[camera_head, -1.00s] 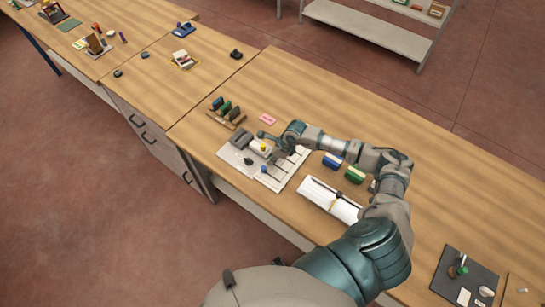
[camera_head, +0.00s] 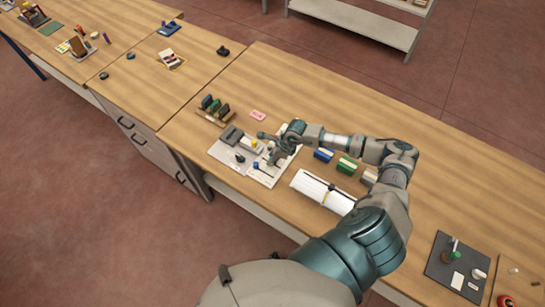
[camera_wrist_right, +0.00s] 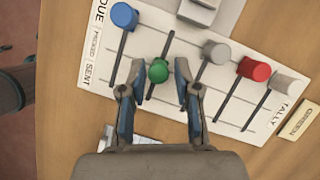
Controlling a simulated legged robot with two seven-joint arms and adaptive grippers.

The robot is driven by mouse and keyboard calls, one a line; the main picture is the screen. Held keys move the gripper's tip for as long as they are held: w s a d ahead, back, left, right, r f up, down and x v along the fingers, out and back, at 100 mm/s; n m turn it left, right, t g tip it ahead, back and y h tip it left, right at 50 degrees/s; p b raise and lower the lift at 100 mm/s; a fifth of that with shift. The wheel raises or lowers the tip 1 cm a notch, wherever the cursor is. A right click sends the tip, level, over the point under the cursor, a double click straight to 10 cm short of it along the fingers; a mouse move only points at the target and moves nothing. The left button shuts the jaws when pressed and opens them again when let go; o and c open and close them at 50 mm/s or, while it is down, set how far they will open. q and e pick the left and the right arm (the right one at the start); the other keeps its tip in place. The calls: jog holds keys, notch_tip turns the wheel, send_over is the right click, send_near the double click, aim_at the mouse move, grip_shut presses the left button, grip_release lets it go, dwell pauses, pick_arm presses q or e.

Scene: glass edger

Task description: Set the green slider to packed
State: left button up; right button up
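The slider board (camera_wrist_right: 105,75) lies on the bench, and it also shows in the head view (camera_head: 222,152). In the right wrist view it carries blue (camera_wrist_right: 124,15), green (camera_wrist_right: 158,70), grey (camera_wrist_right: 216,52), red (camera_wrist_right: 255,70) and pale (camera_wrist_right: 290,82) knobs in slots. Row labels read DUE, PACKED and SENT. The green knob is about mid-slot, roughly level with PACKED; the others are near the DUE end. My right gripper (camera_wrist_right: 159,68) is open, its fingers on either side of the green knob, nearer the left finger. Contact cannot be told. My left gripper is not in view.
A GREEN card (camera_wrist_right: 300,120) lies beside the board. A rack of dark blocks (camera_head: 212,112), a pink note (camera_head: 258,116), blue (camera_head: 323,155) and green (camera_head: 347,165) blocks and a white document (camera_head: 320,190) are nearby. The bench behind the arm is clear.

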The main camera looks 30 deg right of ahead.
jog(key=v, duration=1.1)
jog(key=shift+d+r, duration=0.15)
jog(key=shift+r, duration=0.2)
